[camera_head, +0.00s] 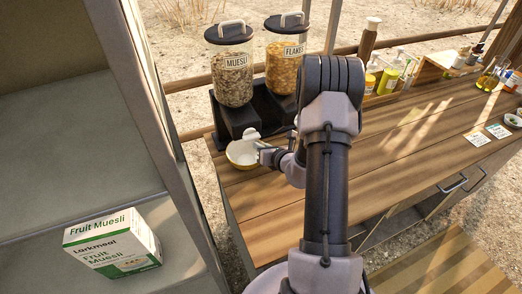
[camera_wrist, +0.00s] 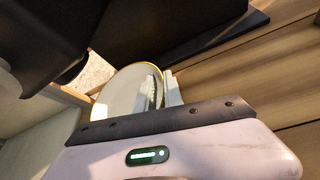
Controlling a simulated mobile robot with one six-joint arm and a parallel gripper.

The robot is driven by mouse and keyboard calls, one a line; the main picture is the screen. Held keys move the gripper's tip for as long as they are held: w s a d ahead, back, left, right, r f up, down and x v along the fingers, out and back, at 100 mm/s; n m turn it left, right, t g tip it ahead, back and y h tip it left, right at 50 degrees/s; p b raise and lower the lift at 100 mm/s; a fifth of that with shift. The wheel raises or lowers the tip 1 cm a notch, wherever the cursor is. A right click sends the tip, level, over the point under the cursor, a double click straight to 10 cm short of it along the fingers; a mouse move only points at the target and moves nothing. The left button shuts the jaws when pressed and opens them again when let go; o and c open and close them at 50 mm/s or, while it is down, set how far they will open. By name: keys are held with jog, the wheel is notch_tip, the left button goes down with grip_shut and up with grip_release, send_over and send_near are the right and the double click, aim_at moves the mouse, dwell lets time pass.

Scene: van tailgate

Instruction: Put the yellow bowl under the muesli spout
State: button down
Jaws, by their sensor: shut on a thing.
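The yellow bowl (camera_head: 240,156), pale inside, is at the left end of the wooden counter, just in front of the black dispenser stand below the muesli jar (camera_head: 232,78). My gripper (camera_head: 259,146) reaches in from the right and is shut on the bowl's rim. In the wrist view the bowl (camera_wrist: 122,94) shows its yellow rim, with my gripper's pale fingers (camera_wrist: 163,90) over its near side. Black dispenser parts (camera_wrist: 35,40) lie close to the bowl there. I cannot tell whether the bowl touches the counter. The muesli spout is not clearly visible in the head view.
The flakes jar (camera_head: 284,65) stands to the right of the muesli jar. Several bottles (camera_head: 388,78) stand along the counter's back. A Fruit Muesli box (camera_head: 112,243) sits on the shelf at lower left. The counter's middle (camera_head: 400,140) is clear.

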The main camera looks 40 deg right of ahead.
jog(key=shift+f, duration=0.1)
jog(key=shift+f, duration=0.25)
jog(key=c, duration=1.5)
grip_release()
jog(key=shift+r, duration=0.1)
jog(key=shift+o, duration=0.2)
jog(key=shift+r, duration=0.1)
jog(key=p+v, duration=0.2)
jog(key=v, duration=1)
jog(key=shift+p, duration=0.4)
jog(key=shift+r, duration=0.1)
